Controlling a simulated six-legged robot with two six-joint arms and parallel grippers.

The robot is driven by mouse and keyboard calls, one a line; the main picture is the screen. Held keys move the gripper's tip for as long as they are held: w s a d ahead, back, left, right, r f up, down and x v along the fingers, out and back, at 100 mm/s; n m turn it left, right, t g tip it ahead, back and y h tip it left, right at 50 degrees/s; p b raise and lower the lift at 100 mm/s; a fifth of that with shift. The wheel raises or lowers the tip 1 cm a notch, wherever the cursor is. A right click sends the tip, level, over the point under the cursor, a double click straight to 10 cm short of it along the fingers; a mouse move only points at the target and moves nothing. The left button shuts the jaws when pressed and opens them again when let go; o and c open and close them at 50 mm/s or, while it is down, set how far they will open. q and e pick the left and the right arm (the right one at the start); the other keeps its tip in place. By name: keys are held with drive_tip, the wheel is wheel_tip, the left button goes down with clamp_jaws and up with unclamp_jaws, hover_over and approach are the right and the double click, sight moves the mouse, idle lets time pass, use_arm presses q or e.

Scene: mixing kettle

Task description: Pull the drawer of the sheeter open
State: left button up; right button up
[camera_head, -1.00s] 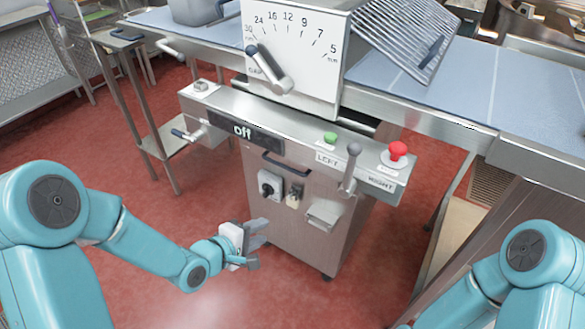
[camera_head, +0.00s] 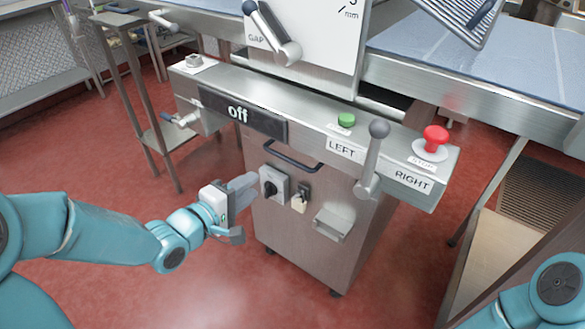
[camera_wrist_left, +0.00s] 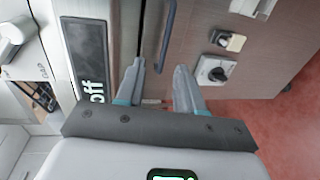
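The sheeter's steel cabinet (camera_head: 325,215) stands in the middle of the head view. A dark bar handle (camera_head: 290,157) runs across its upper front, below the "off" display (camera_head: 240,114). The handle (camera_wrist_left: 167,35) also shows in the left wrist view, beyond and between the fingertips. My left gripper (camera_head: 249,208) is open and empty, below and left of the handle in the head view and apart from it. Its two spread fingers (camera_wrist_left: 161,66) point toward the cabinet front in the wrist view. My right gripper is outside the views; only part of my right arm shows.
A black rotary switch (camera_head: 272,186) and a small bracket (camera_head: 333,224) stick out below the handle. Above are a green button (camera_head: 346,119), a grey lever (camera_head: 373,155) and a red stop button (camera_head: 435,139). Red floor is open in front. A steel table stands at left.

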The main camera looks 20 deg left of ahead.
sight(293, 160)
use_arm(q)
drive_tip(key=x, duration=0.6)
drive_tip(key=f+b+x, duration=0.1)
drive_tip(key=x, duration=1)
drive_tip(key=shift+w+a+f, duration=0.15)
drive_tip(key=shift+w+f, duration=0.1)
drive_tip(key=shift+f, duration=0.15)
drive_tip(key=shift+r, duration=0.15)
drive_tip(key=shift+w, duration=0.15)
clamp_jaws()
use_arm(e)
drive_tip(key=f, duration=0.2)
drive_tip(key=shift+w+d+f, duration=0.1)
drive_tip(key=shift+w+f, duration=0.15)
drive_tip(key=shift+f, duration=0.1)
